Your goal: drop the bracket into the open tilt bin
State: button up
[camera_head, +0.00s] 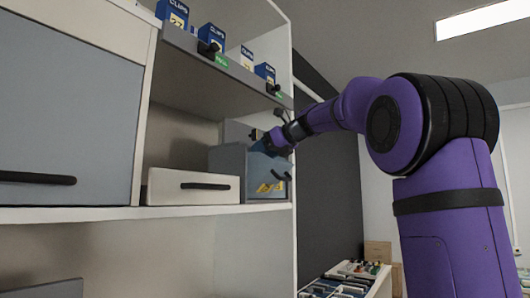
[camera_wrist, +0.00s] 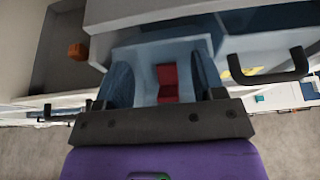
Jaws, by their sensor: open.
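My gripper (camera_head: 272,143) is at the top of the grey-blue tilt bin (camera_head: 231,162) on the shelf. In the wrist view, my gripper (camera_wrist: 163,75) has its blue fingers spread apart. A red angular piece (camera_wrist: 167,83), which looks like the bracket, shows between the fingers against the pale blue-grey inside of the open bin (camera_wrist: 150,55). The fingers appear clear of it on both sides. Whether it rests on the bin's floor is hard to tell. The bin's front has a yellow label and a black handle (camera_wrist: 270,66). The bracket is hidden in the head view.
A white drawer (camera_head: 193,187) with a black handle stands left of the bin. Blue clip boxes (camera_head: 211,38) stand on the shelf above. An orange block (camera_wrist: 77,51) lies in a compartment left in the wrist view. A tray of small items (camera_head: 345,281) is low down.

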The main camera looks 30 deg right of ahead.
jog(key=shift+r, duration=0.15)
jog(key=r+v, duration=0.1)
jog(key=v, duration=1.1)
jog(key=s+a+f+n+g+h, duration=0.15)
jog(key=s+a+f+n, duration=0.25)
jog(key=a+f+n, duration=0.4)
jog(key=s+a+f+n+g, duration=0.3)
jog(key=s+a+f+n, duration=0.25)
jog(key=f, duration=0.55)
jog(key=s+a+f+n+g+h, duration=0.1)
jog(key=s+a+f+n, duration=0.1)
jog(key=s+f+n, duration=0.5)
jog(key=s+a+f+n+g+h, duration=0.2)
jog(key=s+f+n, duration=0.5)
jog(key=f+n, duration=0.4)
notch_tip(320, 180, down, 5)
jog(key=shift+s+a+f, duration=0.1)
jog(key=shift+s+a, duration=0.3)
jog(key=shift+a, duration=0.35)
